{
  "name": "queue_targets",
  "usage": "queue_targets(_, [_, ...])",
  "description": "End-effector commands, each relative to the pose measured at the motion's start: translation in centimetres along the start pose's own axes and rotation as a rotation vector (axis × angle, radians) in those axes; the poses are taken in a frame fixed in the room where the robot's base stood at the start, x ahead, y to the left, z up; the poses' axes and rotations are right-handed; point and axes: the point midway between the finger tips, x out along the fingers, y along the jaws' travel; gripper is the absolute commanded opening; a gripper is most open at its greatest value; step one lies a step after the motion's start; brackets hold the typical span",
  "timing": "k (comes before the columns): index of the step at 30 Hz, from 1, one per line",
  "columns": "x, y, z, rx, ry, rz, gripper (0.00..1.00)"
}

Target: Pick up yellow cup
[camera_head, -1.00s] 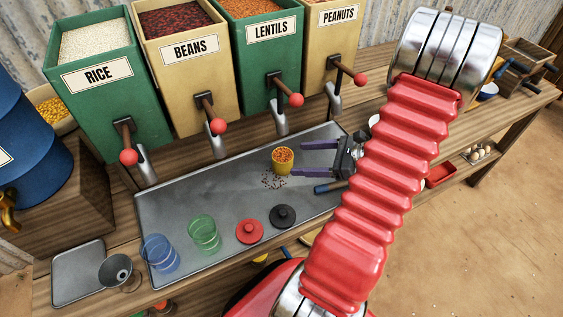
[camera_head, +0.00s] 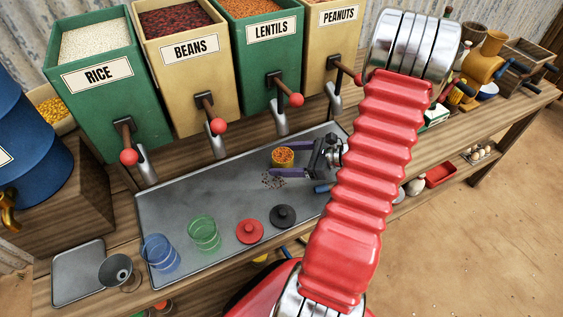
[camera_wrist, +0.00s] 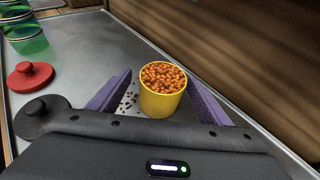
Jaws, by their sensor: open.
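The yellow cup (camera_head: 283,159) stands upright on the metal tray (camera_head: 180,214), filled with small orange lentils. It also shows in the wrist view (camera_wrist: 162,100). My gripper (camera_head: 277,160) is open, with its purple fingers on either side of the cup. In the wrist view the cup stands between the fingers (camera_wrist: 160,95), with a gap visible at the left finger; contact on the right cannot be told for sure. Part of the cup's far side is hidden.
Dark spilled bits (camera_head: 273,181) lie beside the cup. A red lid (camera_head: 250,231), a black lid (camera_head: 283,215), a green cup (camera_head: 204,234) and a blue cup (camera_head: 160,252) stand toward the tray's front. Dispensers with red-knobbed levers, including lentils (camera_head: 270,32), stand behind the tray.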

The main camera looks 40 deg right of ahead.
Motion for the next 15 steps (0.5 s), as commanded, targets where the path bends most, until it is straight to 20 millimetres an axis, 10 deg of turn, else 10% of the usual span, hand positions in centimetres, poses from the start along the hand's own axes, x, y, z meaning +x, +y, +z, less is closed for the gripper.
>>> queue_targets(15, [4.7, -0.3, -0.1, 0.001, 0.001, -0.001, 0.72])
